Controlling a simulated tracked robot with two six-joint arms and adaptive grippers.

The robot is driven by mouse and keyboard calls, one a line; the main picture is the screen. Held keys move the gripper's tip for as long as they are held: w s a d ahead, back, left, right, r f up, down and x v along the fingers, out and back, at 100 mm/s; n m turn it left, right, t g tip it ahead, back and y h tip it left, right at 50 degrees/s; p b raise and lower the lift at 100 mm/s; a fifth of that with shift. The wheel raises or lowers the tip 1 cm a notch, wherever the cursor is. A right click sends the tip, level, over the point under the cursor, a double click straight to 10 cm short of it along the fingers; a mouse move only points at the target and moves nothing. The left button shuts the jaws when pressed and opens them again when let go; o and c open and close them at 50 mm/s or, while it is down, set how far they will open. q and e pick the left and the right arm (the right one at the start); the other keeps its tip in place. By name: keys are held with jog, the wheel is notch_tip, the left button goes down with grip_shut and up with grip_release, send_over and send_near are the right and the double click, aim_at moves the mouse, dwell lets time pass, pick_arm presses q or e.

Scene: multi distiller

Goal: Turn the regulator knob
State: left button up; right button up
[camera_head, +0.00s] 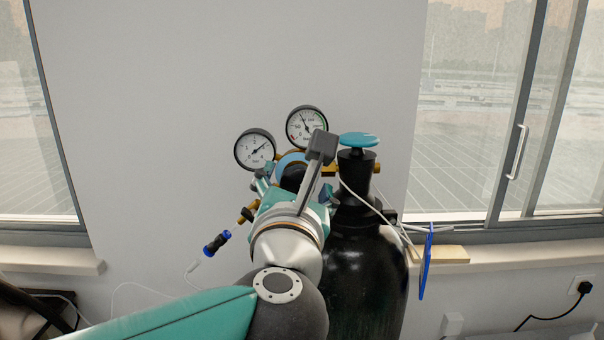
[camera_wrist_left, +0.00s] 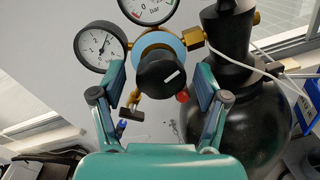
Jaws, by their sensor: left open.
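The regulator knob (camera_wrist_left: 161,74) is black and round with a white line on its face. It shows in the left wrist view in front of a blue ring on the brass regulator body (camera_wrist_left: 195,38). My left gripper (camera_wrist_left: 160,100) is open, with one finger on each side of the knob, and no contact is clear. In the head view my left gripper (camera_head: 297,190) is in front of the regulator and largely hides the knob. Two round gauges, a left one (camera_head: 255,149) and a right one (camera_head: 307,127), sit above it. My right gripper is not in view.
A black gas cylinder (camera_head: 365,280) with a teal valve handwheel (camera_head: 359,139) stands right of the gripper. A blue-black hose fitting (camera_head: 216,243) is at the left. Thin white tubes and a blue-edged tag (camera_head: 426,262) hang at the cylinder's right. The wall behind is clear.

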pick_arm(q)
jog(key=shift+w, duration=0.3)
jog(key=c, duration=1.2)
jog(key=shift+o, duration=0.2)
jog(key=shift+m, duration=0.3)
jog(key=o, duration=1.2)
jog(key=shift+s, duration=0.1)
jog(key=shift+c, duration=0.2)
